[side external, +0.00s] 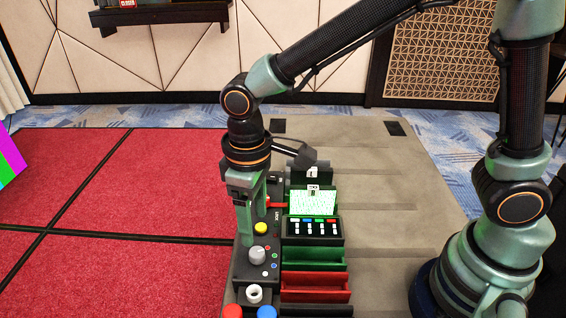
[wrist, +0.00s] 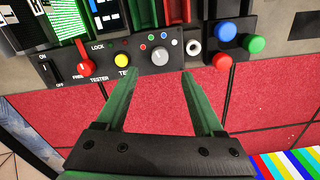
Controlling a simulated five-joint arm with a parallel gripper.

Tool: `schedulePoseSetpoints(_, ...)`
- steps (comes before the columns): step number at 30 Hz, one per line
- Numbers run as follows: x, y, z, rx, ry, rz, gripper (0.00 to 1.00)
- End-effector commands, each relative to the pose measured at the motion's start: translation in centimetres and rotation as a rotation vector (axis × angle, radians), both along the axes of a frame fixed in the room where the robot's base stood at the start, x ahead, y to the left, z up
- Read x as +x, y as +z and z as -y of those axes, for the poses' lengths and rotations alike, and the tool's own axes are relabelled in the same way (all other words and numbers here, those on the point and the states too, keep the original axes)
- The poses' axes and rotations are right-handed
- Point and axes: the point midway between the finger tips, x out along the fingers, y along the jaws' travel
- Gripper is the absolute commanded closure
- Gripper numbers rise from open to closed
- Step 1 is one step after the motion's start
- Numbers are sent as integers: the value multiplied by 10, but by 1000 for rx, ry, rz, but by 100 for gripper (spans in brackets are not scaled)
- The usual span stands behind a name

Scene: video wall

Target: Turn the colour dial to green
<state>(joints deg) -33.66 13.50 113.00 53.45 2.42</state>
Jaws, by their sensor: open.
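The colour dial is a grey round knob (side external: 257,255) on a dark control panel, with small coloured dots beside it. In the wrist view the dial (wrist: 160,56) shows between and just beyond my fingertips, with red, blue, green and white dots around its far side. Which dot its pointer faces is too small to tell. My gripper (side external: 246,236) points down over the panel near the yellow button. In the wrist view my gripper's (wrist: 158,73) two green fingers are apart with nothing between them. I cannot tell whether they touch the panel.
A yellow button (wrist: 122,60) and a red lever (wrist: 85,67) lie left of the dial in the wrist view. A white ring (wrist: 194,46) and red (wrist: 222,62), blue (wrist: 227,33) and green (wrist: 255,44) buttons lie right. A lit screen (side external: 312,203) stands beside the panel.

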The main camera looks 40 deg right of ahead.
Motion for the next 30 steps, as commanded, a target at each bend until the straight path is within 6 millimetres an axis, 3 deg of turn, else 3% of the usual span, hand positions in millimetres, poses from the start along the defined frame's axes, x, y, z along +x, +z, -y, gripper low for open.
schedulePoseSetpoints(3, 1, 21, 0, 3, 0, 4, 31)
schedulePoseSetpoints(9, 0, 39, 0, 1, 0, 2, 31)
schedulePoseSetpoints(22, 1, 43, 3, 4, -7, 6, 31)
schedulePoseSetpoints(26, 5, 56, 23, 26, -54, 41, 31)
schedulePoseSetpoints(30, 7, 78, 65, 66, -154, 122, 31)
